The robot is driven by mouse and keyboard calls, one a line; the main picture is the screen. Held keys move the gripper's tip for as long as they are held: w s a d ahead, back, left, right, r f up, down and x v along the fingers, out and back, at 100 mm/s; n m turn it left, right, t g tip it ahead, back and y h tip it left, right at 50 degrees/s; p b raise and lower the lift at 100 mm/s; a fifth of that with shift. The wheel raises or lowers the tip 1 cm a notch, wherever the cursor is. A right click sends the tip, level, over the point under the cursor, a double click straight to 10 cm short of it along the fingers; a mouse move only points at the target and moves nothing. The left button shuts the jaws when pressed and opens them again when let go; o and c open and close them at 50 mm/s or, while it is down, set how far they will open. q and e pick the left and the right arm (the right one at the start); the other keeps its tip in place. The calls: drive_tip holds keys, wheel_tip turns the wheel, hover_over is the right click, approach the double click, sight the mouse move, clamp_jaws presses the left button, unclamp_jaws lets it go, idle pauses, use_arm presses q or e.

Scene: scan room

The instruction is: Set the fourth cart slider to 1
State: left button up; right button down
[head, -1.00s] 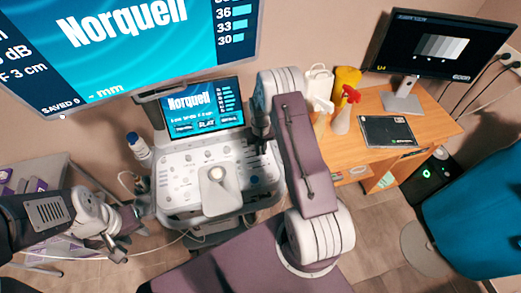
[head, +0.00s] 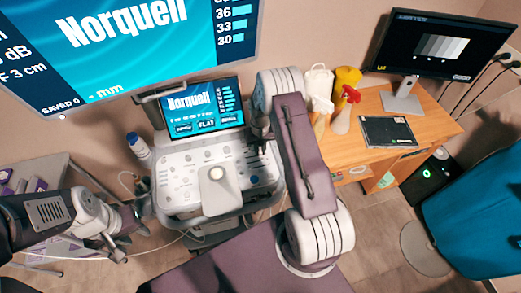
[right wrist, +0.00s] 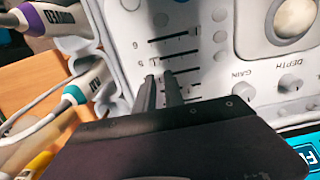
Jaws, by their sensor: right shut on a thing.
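The scan cart's control panel (head: 170,165) stands below its small screen (head: 205,110) in the head view. A bank of slider tracks (right wrist: 175,38) shows in the right wrist view, as parallel dark slots with small digits at the ends. My right gripper (right wrist: 162,88) is shut at the slider bank, its fingertips at the lowest visible tracks. The knob between them is hidden, and I cannot read its setting. In the head view the right gripper (head: 259,146) is over the panel's right side. My left gripper (head: 118,250) hangs left of the cart, its jaws too small to judge.
Knobs marked GAIN (right wrist: 241,88) and DEPTH (right wrist: 290,83) and a trackball (right wrist: 297,18) lie beside the sliders. Probes with cables (right wrist: 85,82) hang at the panel's edge. A wooden desk (head: 345,150) with bottles and a monitor (head: 440,45) stands to the right.

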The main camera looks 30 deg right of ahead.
sight(251, 157)
drive_tip(key=a, duration=0.1)
drive_tip(key=w+a, duration=0.1)
drive_tip(key=a, duration=0.1)
drive_tip(key=shift+a, duration=0.25)
drive_tip(key=shift+a+r, duration=0.1)
drive_tip(key=shift+a, duration=0.1)
drive_tip(key=c, duration=1.5)
unclamp_jaws()
drive_tip(key=shift+c, duration=0.2)
drive_tip(key=shift+o, duration=0.5)
drive_tip(key=shift+s, duration=0.1)
wheel_tip(251, 157, up, 9)
drive_tip(key=b, duration=0.2)
